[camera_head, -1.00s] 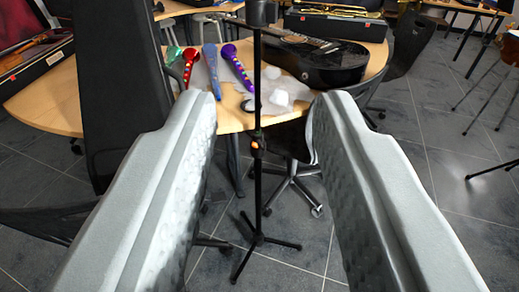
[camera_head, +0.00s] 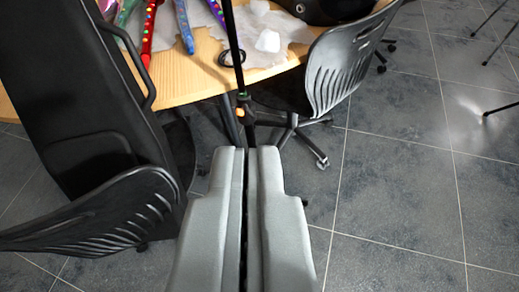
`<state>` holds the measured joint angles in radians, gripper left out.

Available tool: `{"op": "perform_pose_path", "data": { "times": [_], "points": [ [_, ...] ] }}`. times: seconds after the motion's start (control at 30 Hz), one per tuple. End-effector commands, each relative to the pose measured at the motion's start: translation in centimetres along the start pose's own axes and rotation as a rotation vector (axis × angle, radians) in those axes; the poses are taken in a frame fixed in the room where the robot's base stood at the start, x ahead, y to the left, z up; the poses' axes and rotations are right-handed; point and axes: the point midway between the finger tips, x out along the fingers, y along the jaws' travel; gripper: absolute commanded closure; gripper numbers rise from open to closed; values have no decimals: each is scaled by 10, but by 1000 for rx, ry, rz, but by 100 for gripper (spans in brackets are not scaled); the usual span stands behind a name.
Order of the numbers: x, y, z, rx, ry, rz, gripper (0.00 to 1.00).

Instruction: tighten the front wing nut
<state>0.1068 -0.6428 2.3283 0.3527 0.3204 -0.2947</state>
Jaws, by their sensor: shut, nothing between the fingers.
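A thin black stand pole (camera_head: 233,50) rises in front of the table, leaning slightly in the picture. A small black fitting with an orange part (camera_head: 241,113) sits on the pole, just above my fingertips in the picture. I cannot make out a wing nut shape on it. My gripper (camera_head: 247,150) is shut and empty, its two grey fingers side by side with a dark line between them. The fingers hide the lower pole and the stand's feet. I cannot tell whether the fingertips touch the pole.
A wooden table (camera_head: 180,82) holds colourful toy instruments (camera_head: 184,25), white crumpled packing (camera_head: 268,41) and a black guitar (camera_head: 325,8). A black case (camera_head: 70,90) and black chair (camera_head: 100,212) stand left, another chair (camera_head: 342,62) right.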

Motion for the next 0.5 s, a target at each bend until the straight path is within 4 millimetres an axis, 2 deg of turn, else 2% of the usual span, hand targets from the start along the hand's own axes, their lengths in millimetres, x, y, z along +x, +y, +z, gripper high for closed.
{"op": "perform_pose_path", "data": {
  "times": [0.03,0.1,0.5],
  "points": [
    [16,4,5,14,-41,-5,100],
    [35,8,11,33,-93,-18,100],
    [138,31,45,159,-327,-147,100]
  ]
}}
